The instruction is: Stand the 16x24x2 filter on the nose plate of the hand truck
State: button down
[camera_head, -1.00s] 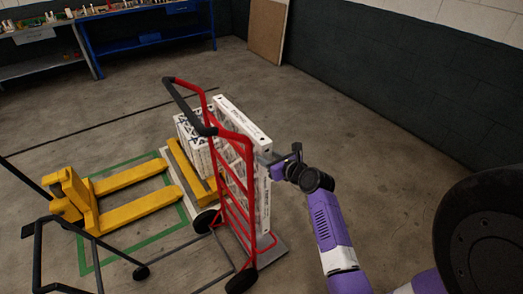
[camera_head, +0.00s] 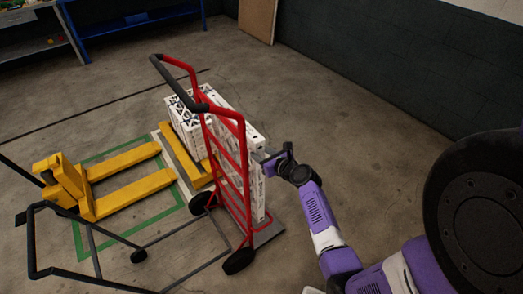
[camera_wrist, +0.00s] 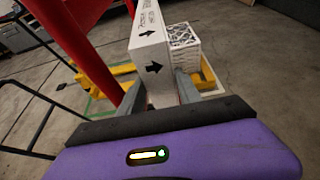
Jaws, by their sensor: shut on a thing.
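The white boxed filter (camera_head: 258,196) stands upright and on edge behind the red hand truck (camera_head: 243,165) frame in the head view. Its lower end is over the grey nose plate (camera_head: 267,235); I cannot tell whether it touches the plate. My gripper (camera_head: 272,160) is shut on the filter's near narrow side, partway up. In the wrist view, the held filter (camera_wrist: 151,62) shows black arrows and lies between my two fingers (camera_wrist: 160,88). The red truck frame (camera_wrist: 62,32) passes close at left and partly hides the filter in the head view. The printed size is not readable.
More white boxed filters (camera_head: 185,122) stand on a pallet behind the truck. A yellow pallet jack (camera_head: 70,185) is at left, inside green floor lines. A black-framed cart (camera_head: 92,258) is at front left. Floor to the right is open up to the dark wall (camera_head: 400,75).

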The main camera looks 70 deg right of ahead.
jog(key=b, duration=1.1)
send_over(261, 197)
notch_tip(261, 197, down, 10)
notch_tip(261, 197, down, 20)
jog(key=b, duration=1.5)
jog(key=shift+s+r, duration=0.1)
jog(key=shift+r, duration=0.15)
jog(key=c, duration=0.8)
grip_release()
jog(key=shift+c, duration=0.2)
jog(key=shift+o, duration=0.5)
jog(key=shift+s+a+f, duration=0.1)
jog(key=p+v, duration=0.2)
jog(key=v, duration=0.5)
jog(key=shift+s+r, duration=0.25)
